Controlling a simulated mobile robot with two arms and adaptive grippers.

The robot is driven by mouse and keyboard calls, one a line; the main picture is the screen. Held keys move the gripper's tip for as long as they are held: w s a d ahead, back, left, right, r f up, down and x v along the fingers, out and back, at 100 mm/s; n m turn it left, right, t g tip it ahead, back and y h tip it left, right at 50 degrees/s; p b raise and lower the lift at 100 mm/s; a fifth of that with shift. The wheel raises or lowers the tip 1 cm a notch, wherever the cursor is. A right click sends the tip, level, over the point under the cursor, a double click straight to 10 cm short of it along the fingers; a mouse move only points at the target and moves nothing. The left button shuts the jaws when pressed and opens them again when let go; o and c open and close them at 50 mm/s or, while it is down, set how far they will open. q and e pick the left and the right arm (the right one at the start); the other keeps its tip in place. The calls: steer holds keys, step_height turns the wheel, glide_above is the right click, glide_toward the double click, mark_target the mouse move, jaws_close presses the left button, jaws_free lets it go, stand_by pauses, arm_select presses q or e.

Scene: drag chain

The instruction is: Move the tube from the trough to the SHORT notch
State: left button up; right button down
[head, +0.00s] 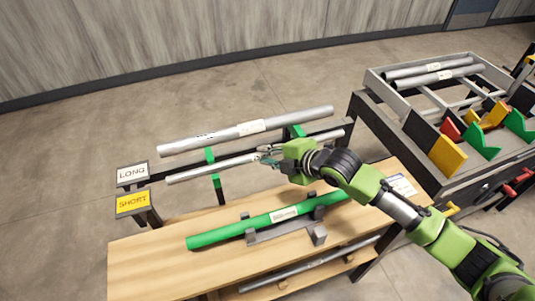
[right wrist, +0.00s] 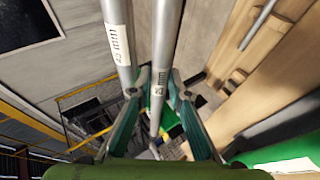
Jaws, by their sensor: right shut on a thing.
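My right gripper (head: 270,155) is shut on a grey tube (head: 205,172) at the lower, SHORT level of the rack. In the right wrist view, the fingers (right wrist: 156,92) close around this labelled tube (right wrist: 163,55). It lies across the rack beside the green supports (head: 217,185); I cannot tell if it is fully seated in the notch. The yellow SHORT sign (head: 133,203) stands near its left end. A longer grey tube (head: 200,142) lies above and behind, near the LONG sign (head: 132,174). A green tube (head: 225,233) lies in the grey trough (head: 282,232) on the bench.
The wooden bench (head: 145,262) carries the trough, with another grey tube (head: 305,270) on its lower shelf. A framed table (head: 405,110) at right holds more grey tubes (head: 432,76) and coloured wedges (head: 482,140). Floor behind the rack is clear.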

steer(key=c, duration=1.8)
jaws_free()
steer(key=shift+r, duration=0.15)
steer(key=shift+c, duration=0.2)
steer(key=shift+f, duration=0.2)
steer(key=v, duration=1.2)
steer(key=shift+r, duration=0.2)
